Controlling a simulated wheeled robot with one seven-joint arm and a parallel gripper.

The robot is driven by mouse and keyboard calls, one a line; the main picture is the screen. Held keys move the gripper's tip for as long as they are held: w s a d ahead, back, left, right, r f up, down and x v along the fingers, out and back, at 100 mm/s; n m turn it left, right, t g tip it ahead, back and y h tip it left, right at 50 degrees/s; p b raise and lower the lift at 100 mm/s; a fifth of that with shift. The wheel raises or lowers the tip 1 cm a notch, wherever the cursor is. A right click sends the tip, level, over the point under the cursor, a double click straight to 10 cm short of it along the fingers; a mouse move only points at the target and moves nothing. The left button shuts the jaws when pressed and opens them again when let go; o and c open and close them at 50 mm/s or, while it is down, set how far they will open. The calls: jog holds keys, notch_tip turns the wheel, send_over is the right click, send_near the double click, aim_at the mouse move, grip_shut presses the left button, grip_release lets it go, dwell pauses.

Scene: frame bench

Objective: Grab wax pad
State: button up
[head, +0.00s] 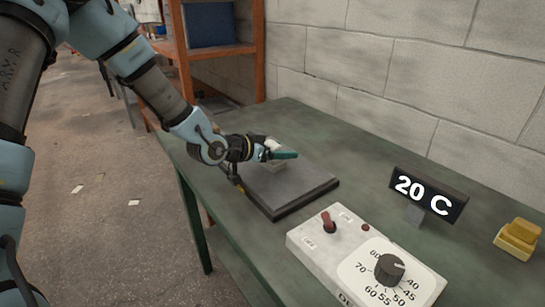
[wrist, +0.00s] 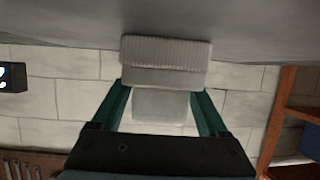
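My gripper (head: 284,156) is low over the dark flat plate (head: 301,194) on the green bench. In the wrist view, my gripper (wrist: 161,100) has its teal fingers apart, one on each side of a pale smaller block. This block adjoins a wider, ribbed off-white block (wrist: 165,62) against a grey surface, and may be its handle. The fingers look slightly clear of it; contact cannot be made out. A yellow block (head: 518,238) lies at the bench's right. Which one is the wax pad is not labelled.
A control box (head: 366,262) with a dial and red switch stands in front of the plate. A black display (head: 428,194) reads 20 C. A block wall (head: 400,75) runs behind the bench. An orange shelf (head: 258,60) stands at the back.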

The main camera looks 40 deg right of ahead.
jog(key=c, duration=0.9)
jog(key=shift+r, duration=0.1)
